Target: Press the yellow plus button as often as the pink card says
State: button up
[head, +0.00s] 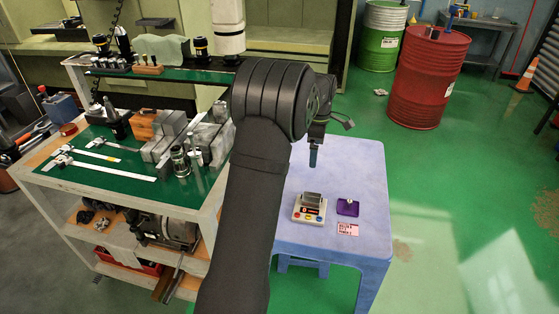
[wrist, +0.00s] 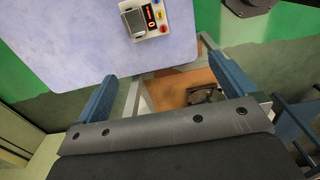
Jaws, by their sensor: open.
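A pale button box (head: 309,209) stands on the lavender table, with a grey block-like part, a dark display and a row of small coloured buttons. In the wrist view the box (wrist: 137,36) is at the top, cut by the frame edge; its yellow button (wrist: 160,15) sits between a red and a blue one. The display shows a lit red sign, too small to read surely. The pink card (head: 347,230) lies right of the box, its writing too small to read. My gripper (head: 313,157) is open and empty, above the table behind the box; its blue fingers (wrist: 162,68) are wide apart.
A purple block with a pale knob (head: 348,207) stands right of the box, behind the card. The lavender table (head: 365,180) is otherwise clear. A tooling cart (head: 95,185) with calipers and metal blocks stands at left. Red (head: 428,80) and green drums stand behind.

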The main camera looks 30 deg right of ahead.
dwell(0.9)
grip_shut()
dwell(0.4)
dwell(1.2)
